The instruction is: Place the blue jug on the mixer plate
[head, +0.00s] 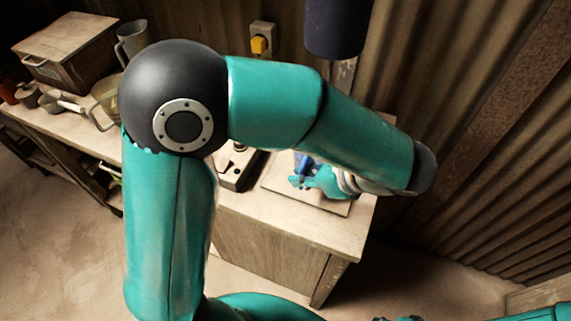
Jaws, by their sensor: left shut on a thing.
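My left gripper (299,180) is at the right part of the bench, low over a flat square board. It is shut on the blue jug (304,160), of which only a small blue part shows beside the fingers. My left arm crosses the middle of the view and hides much of the bench. A grey device with dark parts on top (238,166), perhaps the mixer, stands left of the gripper, partly behind my arm. I cannot make out its plate. My right gripper cannot be made out.
The flat board (333,206) lies near the right end of the wooden bench (285,225). A wooden box (68,45), a grey jug (131,40) and several small vessels stand at the left. A corrugated wall rises behind. A dark cylinder (338,24) shows at the top.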

